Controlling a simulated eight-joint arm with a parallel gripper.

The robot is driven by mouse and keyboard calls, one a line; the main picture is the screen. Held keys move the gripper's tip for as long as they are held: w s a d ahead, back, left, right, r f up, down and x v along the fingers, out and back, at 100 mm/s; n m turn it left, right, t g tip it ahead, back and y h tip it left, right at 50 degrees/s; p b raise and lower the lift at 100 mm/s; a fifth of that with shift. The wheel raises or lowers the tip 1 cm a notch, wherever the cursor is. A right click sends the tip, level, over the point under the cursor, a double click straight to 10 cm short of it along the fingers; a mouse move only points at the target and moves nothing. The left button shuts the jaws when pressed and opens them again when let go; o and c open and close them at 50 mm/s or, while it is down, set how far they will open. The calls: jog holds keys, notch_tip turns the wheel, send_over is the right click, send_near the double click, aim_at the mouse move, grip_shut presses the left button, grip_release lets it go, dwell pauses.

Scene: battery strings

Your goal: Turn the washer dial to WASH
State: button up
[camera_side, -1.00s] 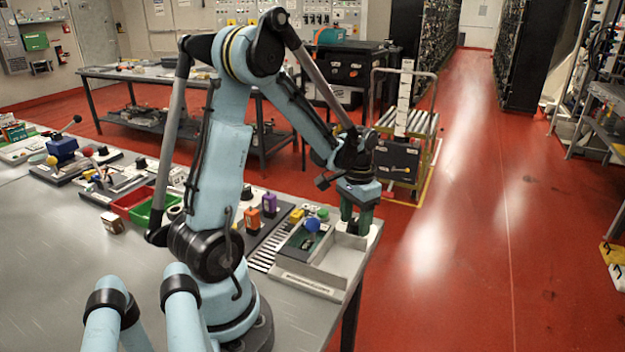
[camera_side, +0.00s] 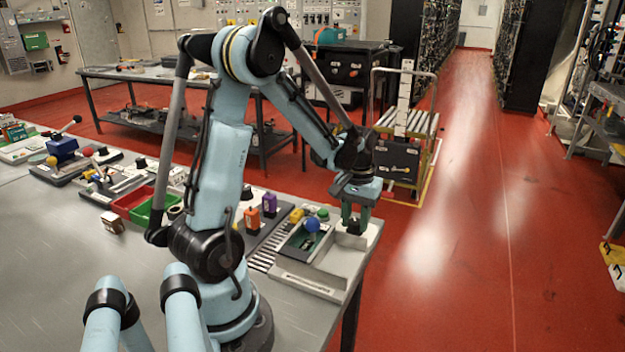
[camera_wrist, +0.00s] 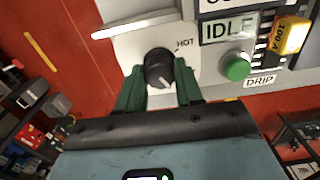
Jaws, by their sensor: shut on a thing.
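The washer dial (camera_wrist: 160,70) is a round black knob on a light panel, with a pale pointer line towards its upper right. The word HOT shows at its upper right; no WASH label is readable. My gripper (camera_wrist: 159,78) has its two green fingers on either side of the dial, shut on it. In the side view my gripper (camera_side: 355,222) points down at the right end of the grey machine (camera_side: 310,285), and the dial there is mostly hidden between the fingers.
In the wrist view an IDLE sign (camera_wrist: 228,29), a green button (camera_wrist: 237,68), a DRIP label (camera_wrist: 260,81) and a yellow 100 A block (camera_wrist: 291,36) lie right of the dial. In the side view a blue ball (camera_side: 312,225) is left of my gripper. The bench edge is close by.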

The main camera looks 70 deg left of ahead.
aim_at(355, 221)
jog(key=n, duration=0.5)
jog(key=shift+n, duration=0.6)
jog(key=o, duration=0.9)
jog(key=shift+r, duration=1.75)
